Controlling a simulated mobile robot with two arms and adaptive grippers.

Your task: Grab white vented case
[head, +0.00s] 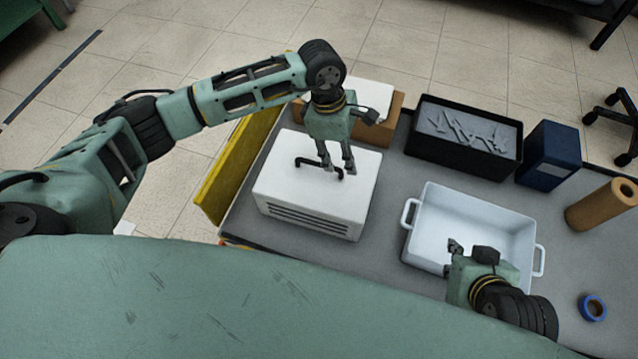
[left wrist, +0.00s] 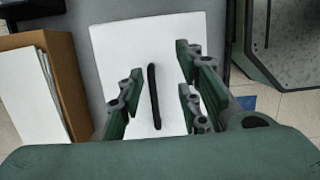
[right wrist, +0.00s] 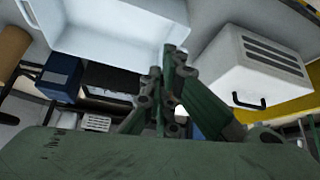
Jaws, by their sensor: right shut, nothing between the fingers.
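The white vented case (head: 316,190) sits on the grey table, with dark slots along its front side and a black handle (head: 320,167) on top. My left gripper (head: 338,167) points down over the case top at the handle. In the left wrist view my left gripper (left wrist: 158,104) is open, with the handle (left wrist: 154,96) between its spread fingers, apart from them, above the white top (left wrist: 120,50). My right gripper (head: 452,256) is shut and empty over the near part of the white tray. The right wrist view shows the case (right wrist: 258,70) and its handle to the right.
The white tray (head: 428,205) stands right of the case. A cardboard box (head: 392,125) with white sheets is behind the case. A black bin (head: 437,150) of grey parts, a blue box (head: 550,150), a brown roll (head: 603,205) and blue tape (head: 592,307) are further right. A yellow panel (head: 237,165) borders the left.

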